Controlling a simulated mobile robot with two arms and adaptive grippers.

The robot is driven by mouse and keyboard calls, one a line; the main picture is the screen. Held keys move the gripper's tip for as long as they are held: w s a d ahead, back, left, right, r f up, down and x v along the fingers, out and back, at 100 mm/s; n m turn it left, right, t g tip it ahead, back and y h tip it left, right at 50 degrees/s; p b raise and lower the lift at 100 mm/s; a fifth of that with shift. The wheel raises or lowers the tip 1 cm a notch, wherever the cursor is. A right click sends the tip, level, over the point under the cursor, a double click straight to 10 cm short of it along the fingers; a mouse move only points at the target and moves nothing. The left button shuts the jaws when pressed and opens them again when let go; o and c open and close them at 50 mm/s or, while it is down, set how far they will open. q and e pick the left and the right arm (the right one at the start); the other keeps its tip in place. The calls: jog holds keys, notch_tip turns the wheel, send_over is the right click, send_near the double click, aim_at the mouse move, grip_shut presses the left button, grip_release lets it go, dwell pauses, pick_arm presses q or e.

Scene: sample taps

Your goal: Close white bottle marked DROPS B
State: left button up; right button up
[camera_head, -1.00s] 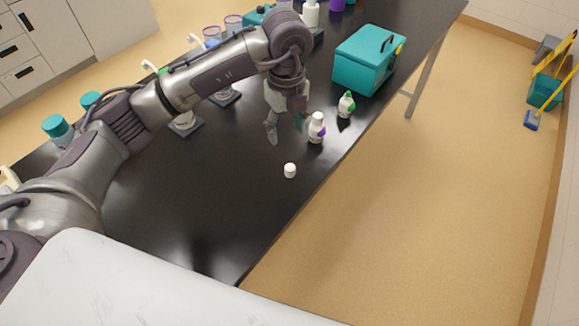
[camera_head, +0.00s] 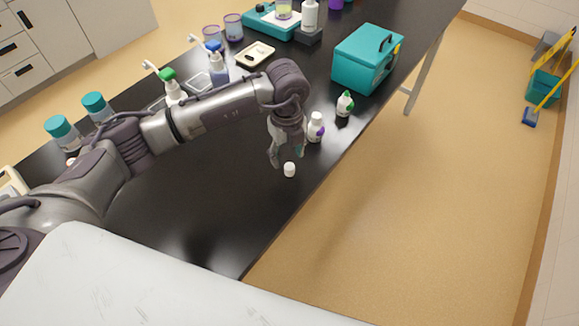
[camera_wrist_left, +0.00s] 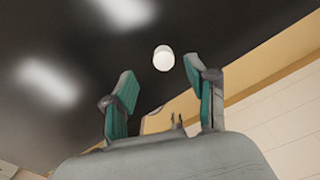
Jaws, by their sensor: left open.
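A small white cap (camera_head: 289,169) lies loose on the black table near its right edge. It also shows in the left wrist view (camera_wrist_left: 163,58), beyond and between the fingertips. A white bottle with a purple label patch (camera_head: 316,127) stands upright just behind the cap. The lettering on both bottles is too small to read. My left gripper (camera_head: 284,160) is open, pointing down, just above and beside the cap; its fingers (camera_wrist_left: 160,68) hold nothing. My right gripper is out of view.
A teal case (camera_head: 366,60) stands behind the bottles. The near table (camera_head: 200,215) is clear. The right table edge is close to the cap.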

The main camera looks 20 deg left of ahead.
aim_at(290, 167)
pick_arm(q)
jog(key=shift+f, duration=0.1)
jog(key=f, duration=0.1)
jog(key=f+p, duration=0.1)
jog(key=f, duration=0.1)
jog(key=f+p, duration=0.1)
jog(key=shift+d+f, duration=0.2)
jog(key=shift+d, duration=0.15)
jog(key=shift+f, duration=0.3)
jog(key=c, duration=0.8)
